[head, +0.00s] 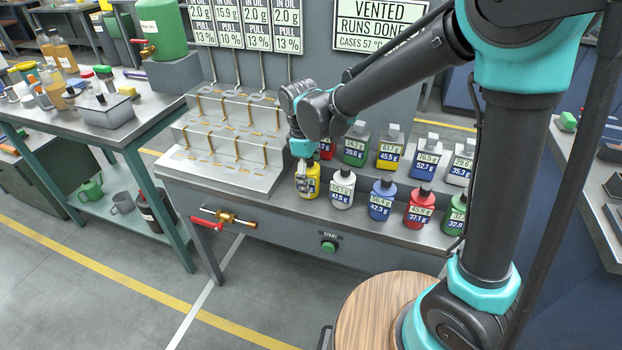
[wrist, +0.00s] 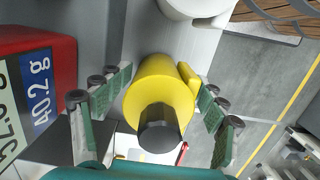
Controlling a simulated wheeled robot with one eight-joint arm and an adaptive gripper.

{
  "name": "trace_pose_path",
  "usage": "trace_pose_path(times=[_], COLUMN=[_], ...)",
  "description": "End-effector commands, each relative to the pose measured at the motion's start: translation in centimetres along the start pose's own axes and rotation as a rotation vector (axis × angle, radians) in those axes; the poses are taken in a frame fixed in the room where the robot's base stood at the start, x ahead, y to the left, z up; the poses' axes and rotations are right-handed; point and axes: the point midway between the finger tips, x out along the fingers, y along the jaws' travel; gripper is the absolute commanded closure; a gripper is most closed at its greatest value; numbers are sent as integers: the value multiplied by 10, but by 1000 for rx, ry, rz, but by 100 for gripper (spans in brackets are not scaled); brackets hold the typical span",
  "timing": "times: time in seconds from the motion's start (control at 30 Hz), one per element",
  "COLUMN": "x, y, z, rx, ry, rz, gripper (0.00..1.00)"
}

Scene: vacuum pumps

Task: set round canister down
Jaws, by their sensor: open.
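The round canister is yellow with a black cap (head: 309,181) and stands on the grey bench, at the left end of the front row. It also shows in the middle of the wrist view (wrist: 160,95). In the wrist view, my gripper's green-padded fingers (wrist: 158,108) are spread on both sides of the canister, with visible gaps. The gripper is open, and the canister seems to rest on the bench surface. Its label is partly hidden by the fingers.
A white canister (head: 342,188) stands close to its right, then blue (head: 382,199) and red (head: 420,206) ones. A red canister (wrist: 38,85) stands close behind. A stepped metal rack (head: 228,140) fills the bench's left. A green start button (head: 328,246) sits on the front panel.

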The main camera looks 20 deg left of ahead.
Motion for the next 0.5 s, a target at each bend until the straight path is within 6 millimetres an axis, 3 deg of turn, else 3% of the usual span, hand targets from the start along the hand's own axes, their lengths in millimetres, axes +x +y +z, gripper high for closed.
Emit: trace_pose_path(times=[0.27,0.5], x=[-7,-46], y=[0,0], z=[0,0], rx=[0,-1], ry=[0,0], rz=[1,0], gripper=[26,26])
